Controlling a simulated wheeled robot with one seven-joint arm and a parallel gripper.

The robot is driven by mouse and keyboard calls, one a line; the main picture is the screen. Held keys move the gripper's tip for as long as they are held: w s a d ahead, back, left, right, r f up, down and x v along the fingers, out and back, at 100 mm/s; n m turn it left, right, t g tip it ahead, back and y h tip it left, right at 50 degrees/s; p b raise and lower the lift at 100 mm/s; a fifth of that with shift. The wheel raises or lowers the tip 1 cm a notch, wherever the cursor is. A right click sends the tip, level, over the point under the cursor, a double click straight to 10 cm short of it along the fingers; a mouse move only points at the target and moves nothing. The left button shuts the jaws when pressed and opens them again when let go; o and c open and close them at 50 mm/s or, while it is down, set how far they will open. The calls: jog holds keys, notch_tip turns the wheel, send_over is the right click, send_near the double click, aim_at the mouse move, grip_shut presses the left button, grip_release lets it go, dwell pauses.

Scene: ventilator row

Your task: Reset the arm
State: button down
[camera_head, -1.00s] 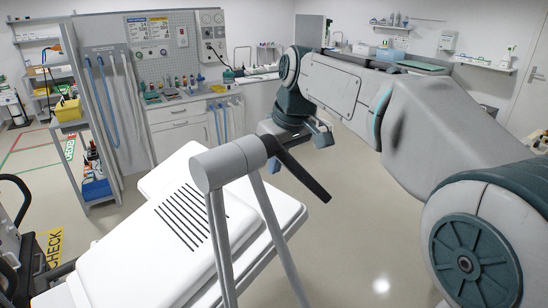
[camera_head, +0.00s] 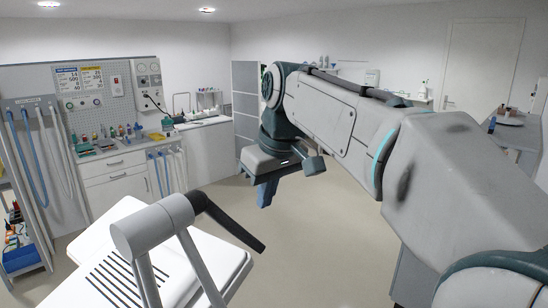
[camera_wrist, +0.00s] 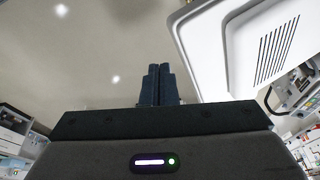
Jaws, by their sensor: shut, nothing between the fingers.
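My gripper (camera_head: 266,194) hangs below the wrist of my raised, bent arm in the head view, over open floor. In the wrist view its two dark fingers (camera_wrist: 158,76) are together with nothing between them. My arm fills the right half of the head view. The gripper is apart from everything around it.
A white slotted machine top (camera_head: 100,285) with a grey tubular handle (camera_head: 150,222) stands at lower left. Its slotted panel is at upper right in the wrist view (camera_wrist: 222,50). A drawer cabinet (camera_head: 117,185) is behind, and a counter (camera_head: 515,135) at right. Floor between is clear.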

jog(key=s+d+f+m+t+h, duration=0.1)
jog(key=s+d+f+m, duration=0.7)
jog(key=s+d+f, duration=0.8)
notch_tip(320, 180, down, 4)
jog(key=shift+s+d+f+h, duration=0.1)
jog(key=shift+s+d+h, duration=0.3)
jog(key=shift+d+h, duration=0.35)
